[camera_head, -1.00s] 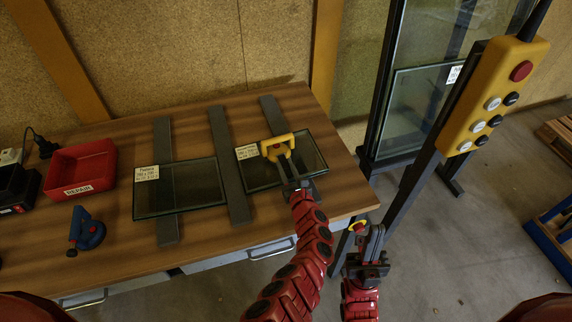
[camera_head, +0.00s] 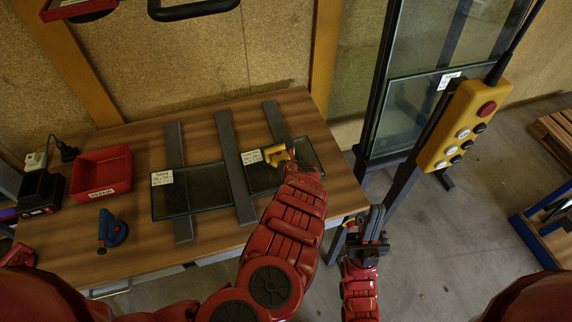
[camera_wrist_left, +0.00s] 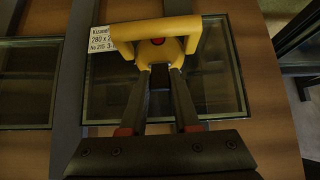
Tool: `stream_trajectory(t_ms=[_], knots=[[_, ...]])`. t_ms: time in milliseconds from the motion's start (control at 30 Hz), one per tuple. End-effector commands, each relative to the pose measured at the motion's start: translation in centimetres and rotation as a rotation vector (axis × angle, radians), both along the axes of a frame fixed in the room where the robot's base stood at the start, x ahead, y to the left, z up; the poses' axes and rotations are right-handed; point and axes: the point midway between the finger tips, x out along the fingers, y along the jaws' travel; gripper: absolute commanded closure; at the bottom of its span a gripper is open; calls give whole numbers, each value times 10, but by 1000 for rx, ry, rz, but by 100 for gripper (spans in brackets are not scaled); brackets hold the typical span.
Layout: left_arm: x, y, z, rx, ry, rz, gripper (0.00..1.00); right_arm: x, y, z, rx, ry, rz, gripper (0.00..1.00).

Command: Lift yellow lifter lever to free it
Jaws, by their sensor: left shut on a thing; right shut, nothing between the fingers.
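The yellow lifter (camera_head: 276,154) is over the right-hand glass pane (camera_head: 310,155) on the table. In the left wrist view its wide yellow handle (camera_wrist_left: 150,38) spans the top of the pane, with a red spot in the middle. My left gripper (camera_wrist_left: 160,78) is shut on the yellow lifter; its fingertips meet at the lifter's middle, below the handle. I cannot tell whether the cup underneath touches the glass. In the head view my left arm hides much of the gripper (camera_head: 291,168). My right gripper (camera_head: 374,222) is shut and empty, off the table's right edge.
A second glass pane (camera_head: 205,192) lies to the left across grey bars (camera_head: 237,165). A blue lifter (camera_head: 112,230) and a red bin (camera_head: 100,172) are further left. A yellow button box (camera_head: 463,130) and a glass rack (camera_head: 368,120) stand at right.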

Motion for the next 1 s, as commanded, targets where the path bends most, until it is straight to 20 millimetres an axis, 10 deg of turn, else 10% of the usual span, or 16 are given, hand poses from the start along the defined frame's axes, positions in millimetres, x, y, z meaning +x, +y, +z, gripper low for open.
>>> stream_trajectory(t_ms=[867,900,1000], knots=[[3,3,3,-33,105,-2,100,0,0,-6,0,0,0,100],[3,3,3,-33,105,-2,69,0,0,-6,0,0,0,100],[3,3,3,-32,104,-2,51,0,0,-6,0,0,0,100]])
